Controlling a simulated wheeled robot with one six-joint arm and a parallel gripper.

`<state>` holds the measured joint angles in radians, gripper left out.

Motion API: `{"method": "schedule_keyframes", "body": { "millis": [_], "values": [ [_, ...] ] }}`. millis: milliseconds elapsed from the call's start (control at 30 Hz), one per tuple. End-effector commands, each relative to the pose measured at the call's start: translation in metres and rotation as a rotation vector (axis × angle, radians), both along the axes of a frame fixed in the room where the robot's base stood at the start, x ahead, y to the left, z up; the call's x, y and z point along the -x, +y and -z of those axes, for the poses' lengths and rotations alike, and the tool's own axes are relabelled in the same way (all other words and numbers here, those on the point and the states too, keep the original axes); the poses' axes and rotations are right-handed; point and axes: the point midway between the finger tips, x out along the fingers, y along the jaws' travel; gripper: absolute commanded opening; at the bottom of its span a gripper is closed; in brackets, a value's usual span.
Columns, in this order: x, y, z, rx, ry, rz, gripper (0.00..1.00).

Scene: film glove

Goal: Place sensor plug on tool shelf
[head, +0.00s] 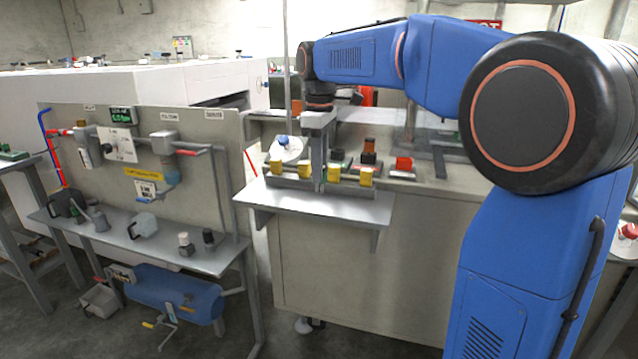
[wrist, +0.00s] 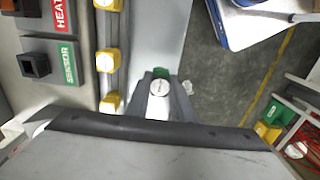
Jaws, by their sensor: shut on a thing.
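In the wrist view my gripper (wrist: 160,100) is shut on the sensor plug (wrist: 160,88), a small piece with a pale round face and a green part at its far side. The grey tool shelf (wrist: 158,35) lies beneath and beyond it. In the head view my gripper (head: 319,186) points straight down over the tool shelf (head: 335,206), among the yellow blocks. The plug cannot be made out there, and I cannot tell whether it touches the shelf.
Several yellow blocks (head: 365,176) stand in a row along a rail at the shelf's back. Behind them are a dark-and-orange block (head: 369,150) and a red block (head: 403,163). The wrist view shows a dark socket (wrist: 42,60) beside a green SENSOR label (wrist: 68,65). The shelf's front is clear.

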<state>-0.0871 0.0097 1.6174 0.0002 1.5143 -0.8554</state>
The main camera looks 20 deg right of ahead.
Motion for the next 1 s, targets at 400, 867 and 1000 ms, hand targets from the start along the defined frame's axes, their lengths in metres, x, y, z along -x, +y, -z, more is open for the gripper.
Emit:
{"method": "schedule_keyframes", "body": {
  "millis": [400,867,1000],
  "values": [
    [0.000,0.000,0.038,0.001,-0.001,0.000,0.00],
    [0.000,0.000,0.040,0.000,0.000,0.000,0.39],
    [0.000,0.000,0.040,0.000,0.000,0.000,0.39]
  ]
}}
